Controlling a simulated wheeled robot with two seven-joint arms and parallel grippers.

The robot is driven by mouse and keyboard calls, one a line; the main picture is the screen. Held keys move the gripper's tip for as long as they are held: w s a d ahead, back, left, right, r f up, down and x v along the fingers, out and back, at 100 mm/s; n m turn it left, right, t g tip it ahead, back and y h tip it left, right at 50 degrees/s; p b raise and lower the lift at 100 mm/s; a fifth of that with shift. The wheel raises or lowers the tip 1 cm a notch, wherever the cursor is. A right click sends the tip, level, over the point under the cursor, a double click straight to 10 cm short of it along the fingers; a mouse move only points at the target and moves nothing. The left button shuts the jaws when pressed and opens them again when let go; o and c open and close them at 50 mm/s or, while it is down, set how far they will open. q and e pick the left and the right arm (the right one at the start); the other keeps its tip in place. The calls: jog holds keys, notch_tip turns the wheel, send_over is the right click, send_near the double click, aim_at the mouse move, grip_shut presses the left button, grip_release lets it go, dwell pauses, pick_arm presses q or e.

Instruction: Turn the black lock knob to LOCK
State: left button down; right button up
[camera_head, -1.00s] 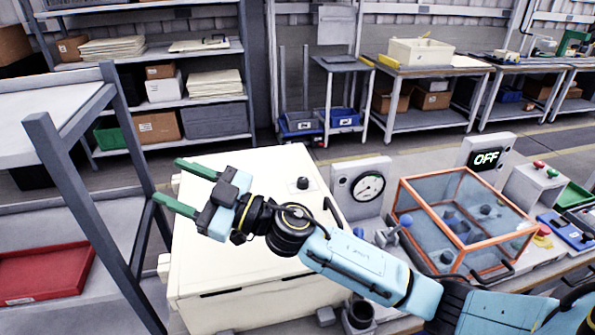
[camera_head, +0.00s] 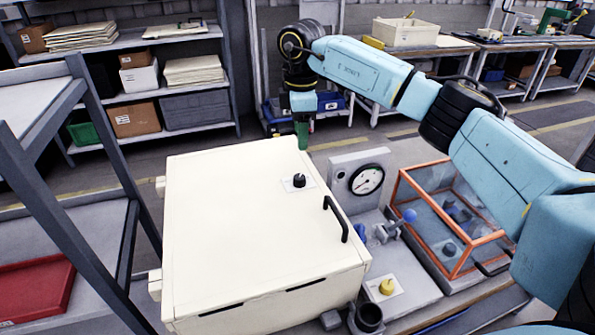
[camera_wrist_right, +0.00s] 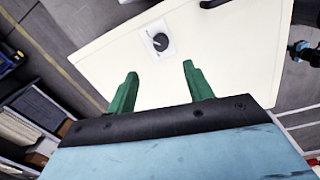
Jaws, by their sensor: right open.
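The black lock knob (camera_head: 299,180) stands on a small white plate on top of the cream cabinet (camera_head: 235,235), near its far right corner. In the right wrist view the knob (camera_wrist_right: 160,41) shows ahead of and between the two green fingers, with a light pointer mark. My right gripper (camera_head: 302,135) points down just beyond the far edge of the cabinet, apart from the knob. In the wrist view its fingers (camera_wrist_right: 160,90) are spread with nothing between them. My left gripper is in neither view.
A black handle (camera_head: 336,219) rises from the cabinet's right side. Right of it are a round gauge (camera_head: 367,180), a blue-knobbed lever (camera_head: 409,216), a yellow knob (camera_head: 387,287) and an orange-framed clear box (camera_head: 455,225). A grey rack (camera_head: 105,150) stands left.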

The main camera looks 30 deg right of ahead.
aim_at(299, 177)
jog(key=f, duration=1.2)
jog(key=shift+w+f+p, duration=0.25)
jog(key=shift+f+p, duration=0.1)
jog(key=shift+f, duration=0.05)
jog(key=shift+c, duration=0.2)
jog(key=c, duration=0.9)
